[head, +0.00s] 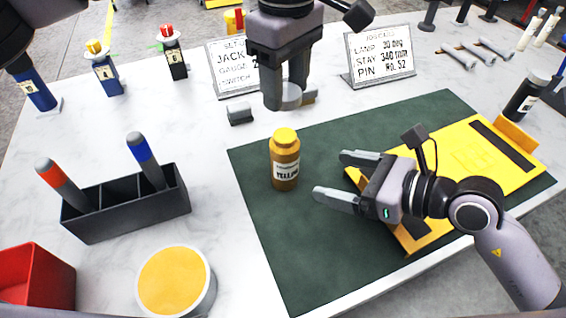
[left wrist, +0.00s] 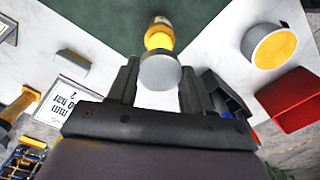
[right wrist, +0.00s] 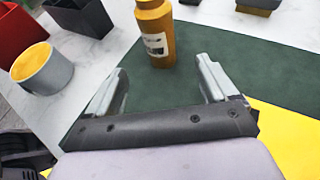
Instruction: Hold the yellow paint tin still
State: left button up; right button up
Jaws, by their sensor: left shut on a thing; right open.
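A round pale tin with a yellow top (head: 172,282) stands at the front left of the table; it also shows in the left wrist view (left wrist: 274,47) and right wrist view (right wrist: 42,70). An amber bottle labelled YELLOW (head: 285,160) stands upright on the green mat, also in the right wrist view (right wrist: 155,30). My right gripper (head: 331,175) is open and empty, fingertips pointing at the bottle, apart from it. My left gripper (head: 285,98) is shut on a grey round piece (left wrist: 160,71), above the table behind the bottle. Neither gripper touches the tin.
A black holder (head: 125,210) with two markers stands behind the tin, and a red box (head: 36,280) is left of it. A yellow panel (head: 470,155) lies under my right arm on the green mat (head: 270,240). Two sign cards (head: 380,55) stand at the back.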

jog(key=x, duration=1.2)
jog(key=shift+r, duration=0.1)
jog(key=c, duration=1.5)
pick_arm(q)
send_over(285, 136)
jog(key=shift+w+f, duration=0.1)
jog(key=shift+f, duration=2.45)
jog(key=shift+f, duration=0.85)
jog(key=shift+f, duration=0.55)
